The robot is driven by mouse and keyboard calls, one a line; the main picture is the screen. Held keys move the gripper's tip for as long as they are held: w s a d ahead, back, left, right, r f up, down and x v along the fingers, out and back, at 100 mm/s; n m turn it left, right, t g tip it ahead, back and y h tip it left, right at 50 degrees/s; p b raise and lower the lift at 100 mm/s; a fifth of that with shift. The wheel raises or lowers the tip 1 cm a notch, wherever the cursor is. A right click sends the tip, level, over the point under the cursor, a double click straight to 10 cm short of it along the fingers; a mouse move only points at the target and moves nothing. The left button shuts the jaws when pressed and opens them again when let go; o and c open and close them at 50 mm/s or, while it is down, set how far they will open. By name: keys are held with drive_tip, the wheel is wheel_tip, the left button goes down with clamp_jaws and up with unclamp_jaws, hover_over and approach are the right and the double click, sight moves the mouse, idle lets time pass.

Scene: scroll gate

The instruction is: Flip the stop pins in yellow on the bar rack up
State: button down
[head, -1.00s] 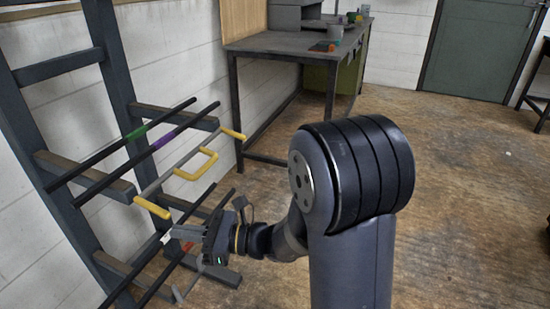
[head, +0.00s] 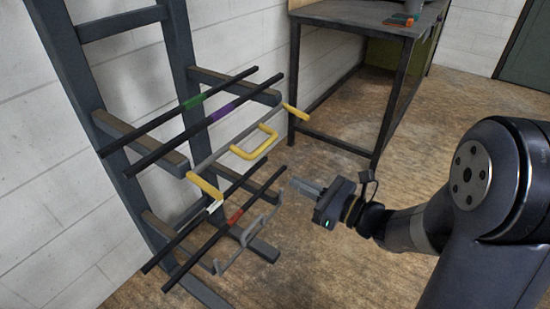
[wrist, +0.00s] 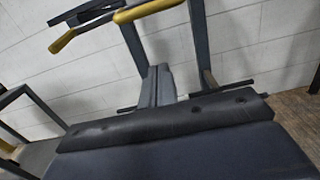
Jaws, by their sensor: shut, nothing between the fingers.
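The dark bar rack (head: 178,60) stands against the wall in the head view. At its upper level, a grey rod along the arm ends carries a yellow stop pin at the near end (head: 205,186), another at the far end (head: 296,113), and a yellow U-shaped handle (head: 256,144) between them. Both pins point outward, roughly level, not upright. Yellow parts also show at the top of the wrist view (wrist: 146,10). My gripper (head: 304,187) is shut and empty, in free air to the right of the rack and below the yellow handle, touching nothing.
Bars with green (head: 193,102) and purple (head: 222,112) bands lie on the upper arms. The lower arms hold bars with white and red (head: 235,217) bands, with a grey handle (head: 250,241) in front. A workbench (head: 365,22) stands behind. The floor on the right is open.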

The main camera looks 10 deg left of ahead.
drive_tip(key=b+x, duration=0.2)
drive_tip(key=x, duration=0.8)
drive_tip(key=shift+s+d+r, duration=0.1)
drive_tip(key=shift+d+r, duration=0.15)
drive_tip(key=shift+r, duration=0.4)
drive_tip(key=shift+s+d+r, duration=0.1)
drive_tip(key=shift+d+r, duration=0.1)
drive_tip(key=shift+r, duration=0.45)
drive_tip(key=shift+d+r, duration=0.25)
drive_tip(key=shift+r, duration=0.35)
drive_tip(key=shift+r+p, duration=0.15)
drive_tip(key=shift+p, duration=0.2)
drive_tip(key=shift+d+r+p, duration=0.1)
drive_tip(key=shift+p, duration=0.5)
